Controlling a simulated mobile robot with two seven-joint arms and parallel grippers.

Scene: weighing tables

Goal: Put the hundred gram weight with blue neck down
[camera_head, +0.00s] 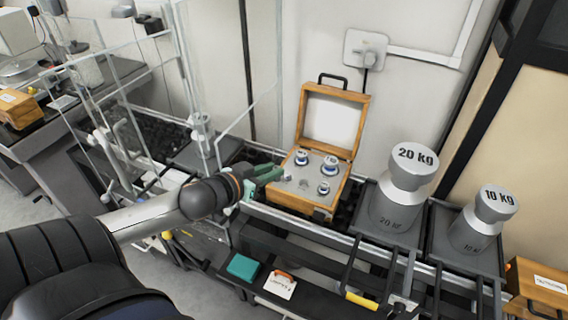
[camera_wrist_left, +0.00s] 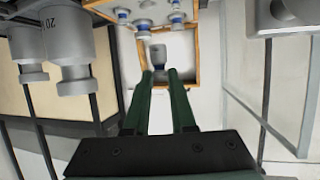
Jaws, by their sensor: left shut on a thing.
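My left gripper (camera_head: 274,173) reaches in from the left, over the left side of the open wooden weight box (camera_head: 318,212). In the left wrist view its two green fingers (camera_wrist_left: 161,76) are shut on a small grey weight with a blue neck (camera_wrist_left: 158,52), the hundred gram weight. The weight appears upside down in that view, in front of the box's pale lining. Its lower end and the surface beneath it are hard to make out. Other blue-necked weights stand in the box's grey insert, among them one at the back (camera_head: 330,167) and one at the front (camera_head: 323,188). My right gripper is out of view.
The box lid (camera_head: 333,117) stands open at the back. Glass panels (camera_head: 150,95) stand left of my arm. A 20 kg weight (camera_head: 397,190) and a 10 kg weight (camera_head: 480,222) stand to the right. A teal block (camera_head: 243,267) lies on the front ledge.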

